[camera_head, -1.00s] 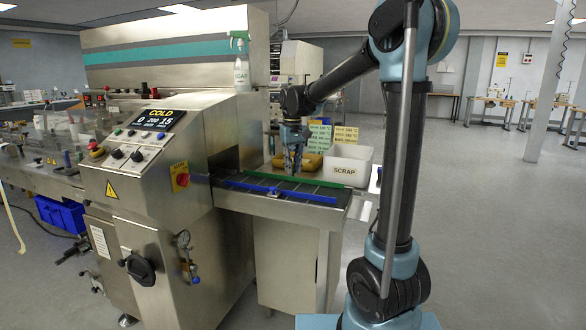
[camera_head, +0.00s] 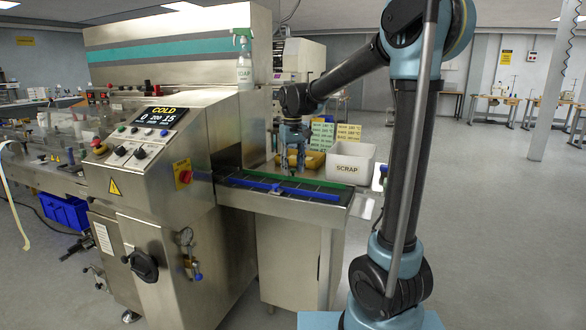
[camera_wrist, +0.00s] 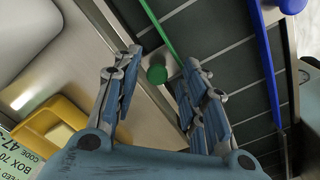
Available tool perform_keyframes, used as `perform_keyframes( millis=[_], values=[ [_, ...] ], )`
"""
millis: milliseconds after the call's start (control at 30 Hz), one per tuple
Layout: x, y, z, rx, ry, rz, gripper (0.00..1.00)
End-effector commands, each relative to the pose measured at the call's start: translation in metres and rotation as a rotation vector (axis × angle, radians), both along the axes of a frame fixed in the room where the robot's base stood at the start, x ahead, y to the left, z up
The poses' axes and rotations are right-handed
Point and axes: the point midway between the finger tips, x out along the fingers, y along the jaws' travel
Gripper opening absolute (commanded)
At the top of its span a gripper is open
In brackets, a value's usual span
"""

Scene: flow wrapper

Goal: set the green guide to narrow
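The green guide (camera_head: 306,184) is a long thin rail along the far side of the dark infeed conveyor. In the wrist view it shows as a green bar (camera_wrist: 157,28) with a round green knob (camera_wrist: 157,74) beside it. My gripper (camera_head: 293,172) hangs pointing down above the guide. In the wrist view my gripper (camera_wrist: 158,85) is open, one finger on each side of the knob; I cannot tell whether it touches. Part of the bar is hidden behind the right finger. The blue guide (camera_wrist: 262,50) runs along the other side of the belt.
A white SCRAP bin (camera_head: 349,166) and a yellow tray (camera_head: 314,161) stand behind the conveyor (camera_head: 329,207), near yellow and green cards (camera_head: 322,133). The machine's control panel (camera_head: 147,138) is on the left. Open floor lies to the right.

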Motion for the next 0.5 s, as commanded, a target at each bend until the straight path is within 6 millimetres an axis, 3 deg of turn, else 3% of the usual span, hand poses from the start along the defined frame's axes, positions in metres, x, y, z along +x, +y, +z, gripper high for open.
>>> perform_keyframes(
  millis=[233, 500],
  values=[
    [0.001, 0.000, 0.014, 0.000, -0.001, 0.000, 0.39],
    [0.001, 0.000, 0.060, 0.000, 0.000, 0.000, 0.39]
  ],
)
